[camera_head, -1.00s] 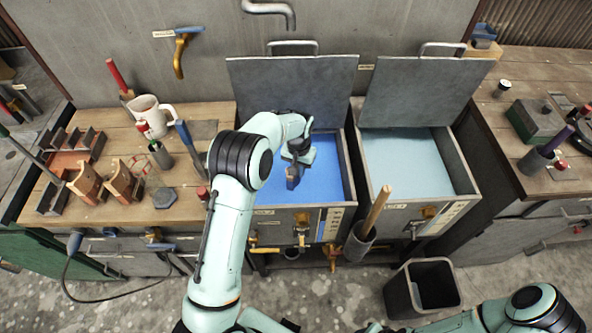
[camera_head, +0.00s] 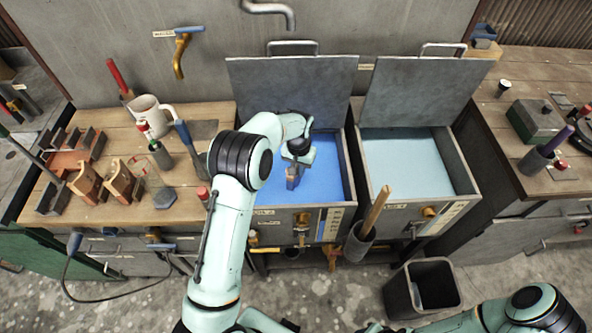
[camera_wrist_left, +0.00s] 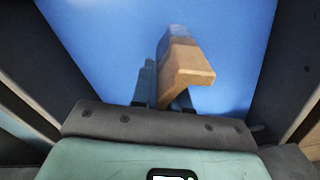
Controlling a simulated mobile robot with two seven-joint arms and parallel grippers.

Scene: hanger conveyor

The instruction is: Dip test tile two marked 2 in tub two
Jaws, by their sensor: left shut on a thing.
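My left gripper (camera_head: 294,166) is over the left tub, shut on a small brown tile (camera_head: 291,181). The left wrist view shows the tile (camera_wrist_left: 184,65) between the fingers, its near part tan-orange and its far end bluish. I cannot tell whether that end is under the liquid or coated. No mark can be read on the tile. The left tub (camera_head: 349,178) holds bright blue liquid and its grey lid (camera_head: 290,85) stands open behind. The label on its front is too small to read surely. My right gripper is not in view.
A second tub (camera_head: 465,178) with pale blue liquid stands to the right, lid up. A pot with a wooden handle (camera_head: 374,213) is in front between the tubs. A mug (camera_head: 148,112), tile racks and tools fill the left bench. A dark bin (camera_head: 423,288) stands on the floor.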

